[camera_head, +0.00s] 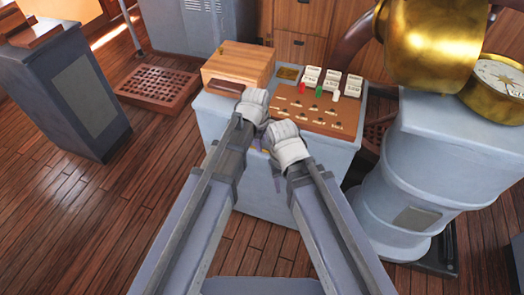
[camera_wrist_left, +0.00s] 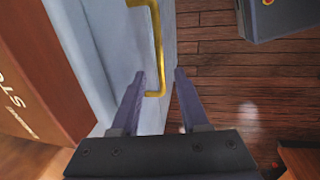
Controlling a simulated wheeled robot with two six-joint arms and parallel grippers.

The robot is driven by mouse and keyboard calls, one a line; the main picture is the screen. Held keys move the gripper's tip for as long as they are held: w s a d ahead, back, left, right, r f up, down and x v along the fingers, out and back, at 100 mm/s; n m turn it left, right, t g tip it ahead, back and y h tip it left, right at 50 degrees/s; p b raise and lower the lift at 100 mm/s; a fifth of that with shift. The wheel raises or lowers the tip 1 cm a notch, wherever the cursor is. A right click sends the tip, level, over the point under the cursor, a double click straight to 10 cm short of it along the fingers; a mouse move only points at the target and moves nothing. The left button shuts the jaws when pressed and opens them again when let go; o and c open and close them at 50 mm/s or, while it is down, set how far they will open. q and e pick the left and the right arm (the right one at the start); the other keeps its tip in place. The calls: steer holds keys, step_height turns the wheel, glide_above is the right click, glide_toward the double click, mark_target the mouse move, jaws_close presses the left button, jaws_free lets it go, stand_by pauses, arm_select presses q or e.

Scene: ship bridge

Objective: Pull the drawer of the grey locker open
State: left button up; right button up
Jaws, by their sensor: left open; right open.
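The grey locker (camera_head: 228,185) stands in the middle of the head view, its front mostly behind my arms. In the left wrist view its pale blue-grey face (camera_wrist_left: 105,40) carries a brass bar handle (camera_wrist_left: 158,45). My left gripper (camera_wrist_left: 160,73) is open, and the handle's bent end shows between its two fingers. I cannot tell whether the fingers reach around the bar or stop short of it. In the head view my left gripper (camera_head: 260,145) is by the locker's front, largely hidden by the wrist. My right gripper (camera_head: 277,172) is open, just below it.
A wooden box (camera_head: 238,65) and a brown switch panel (camera_head: 308,108) sit on the locker top. A grey pedestal (camera_head: 420,165) with brass fittings stands close on the right. A dark grey cabinet (camera_head: 70,95) is at the left. Plank floor (camera_head: 130,200) is clear between.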

arm_select(q)
steer(key=f, duration=0.1)
steer(key=f+b, duration=0.2)
steer(key=shift+w+d+f, duration=0.1)
steer(key=shift+w, duration=0.15)
arm_select(e)
step_height(320, 180, down, 3)
steer(key=shift+f, duration=0.1)
arm_select(q)
steer(key=shift+c, duration=0.2)
jaws_close()
stand_by(0.8)
